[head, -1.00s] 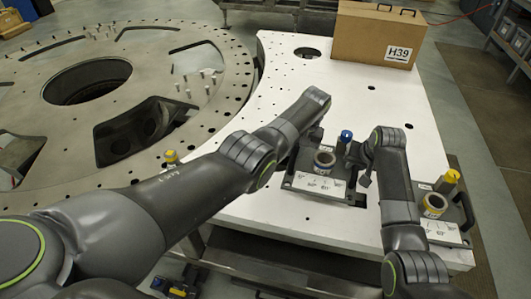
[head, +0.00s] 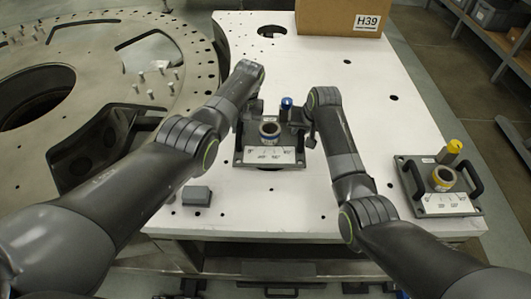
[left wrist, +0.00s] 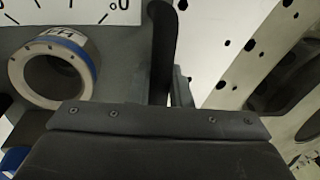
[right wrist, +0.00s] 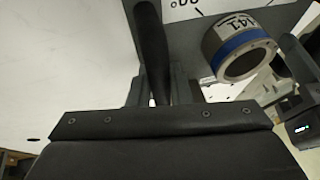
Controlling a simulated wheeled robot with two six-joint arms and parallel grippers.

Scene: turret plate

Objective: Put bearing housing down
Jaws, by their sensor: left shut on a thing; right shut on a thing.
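The bearing housing is a dark base plate with a blue-banded ring (head: 269,131), a blue-capped post (head: 286,104) and a white scale label (head: 269,156). My left gripper (head: 243,118) is shut on its left handle, and my right gripper (head: 308,135) is shut on its right handle. The left wrist view shows the ring (left wrist: 52,70) and the dark handle (left wrist: 160,50) between the fingers. The right wrist view shows the ring (right wrist: 238,48) and the other handle (right wrist: 152,50). The housing is level over the white table; whether it touches is unclear.
A similar unit with a yellow-banded ring (head: 443,178) stands at the right table edge. A small grey block (head: 197,196) lies at the front left. A cardboard box (head: 340,16) stands at the back. The white table (head: 350,70) is clear between; the round turret plate (head: 75,60) is at left.

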